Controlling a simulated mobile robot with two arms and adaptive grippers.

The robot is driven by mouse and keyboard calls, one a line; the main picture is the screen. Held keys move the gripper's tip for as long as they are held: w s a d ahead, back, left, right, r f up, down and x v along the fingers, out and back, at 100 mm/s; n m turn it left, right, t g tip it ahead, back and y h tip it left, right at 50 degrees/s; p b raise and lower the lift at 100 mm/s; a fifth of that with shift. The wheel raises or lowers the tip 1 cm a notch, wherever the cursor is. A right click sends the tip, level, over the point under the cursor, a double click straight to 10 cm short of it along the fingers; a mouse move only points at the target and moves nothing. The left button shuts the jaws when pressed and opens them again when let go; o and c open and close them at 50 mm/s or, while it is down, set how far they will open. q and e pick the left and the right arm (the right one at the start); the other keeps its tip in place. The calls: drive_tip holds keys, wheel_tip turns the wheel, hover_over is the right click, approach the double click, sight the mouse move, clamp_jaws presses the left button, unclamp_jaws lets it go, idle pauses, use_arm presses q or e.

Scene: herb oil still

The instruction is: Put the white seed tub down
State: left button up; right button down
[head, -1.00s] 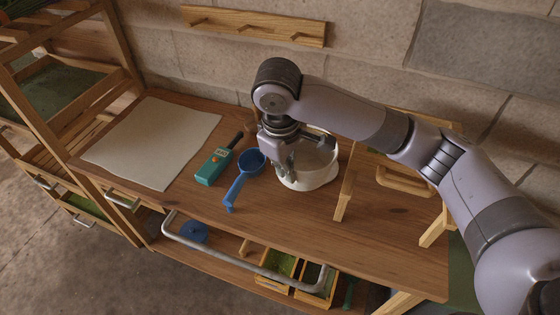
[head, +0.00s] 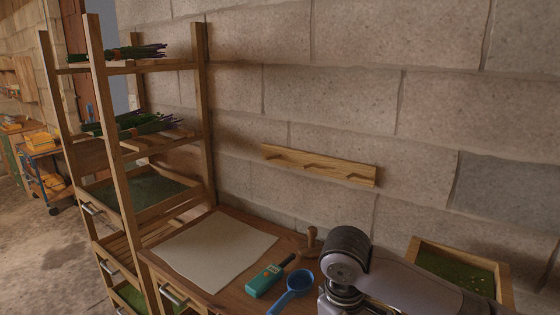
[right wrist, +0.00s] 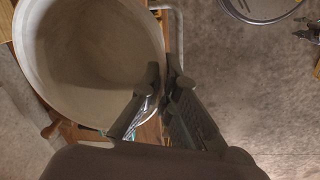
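The white seed tub (right wrist: 147,27) shows in the right wrist view at the upper left, seen from above, with its inside looking bare. My right gripper (right wrist: 162,72) has its fingers on either side of the tub's near wall, shut on the rim. The tub's underside is hidden, so I cannot tell whether it touches the bench. In the head view only the wrist of my right arm shows at the bottom; the tub and fingers are below the picture. A small dark claw shape (right wrist: 308,31) at the right wrist view's edge may be my left gripper; its state is unclear.
The workbench holds a pale sheet (head: 212,250), a teal handheld device (head: 264,281), a blue scoop (head: 298,283) and a wooden stamp-like piece (head: 311,242). A shelf rack (head: 118,160) stands at the left, and a peg rail (head: 318,165) hangs on the wall.

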use_arm(q)
drive_tip(key=shift+w+d+f+b, duration=0.1)
drive_tip(key=shift+w+f+b, duration=0.1)
drive_tip(key=shift+w, duration=0.2)
drive_tip(key=shift+w+f+b, duration=0.1)
drive_tip(key=shift+w+b, duration=0.05)
drive_tip(key=shift+w, duration=0.25)
use_arm(e)
drive_tip(key=s+d+f+m+g, duration=0.1)
drive_tip(key=s+d+f+m, duration=0.1)
drive_tip(key=s+d+m, duration=0.5)
drive_tip(key=s, duration=0.3)
drive_tip(key=shift+s+m, duration=0.3)
drive_tip(key=shift+s, duration=0.05)
use_arm(q)
drive_tip(key=shift+w, duration=0.2)
use_arm(e)
drive_tip(key=shift+f, duration=0.15)
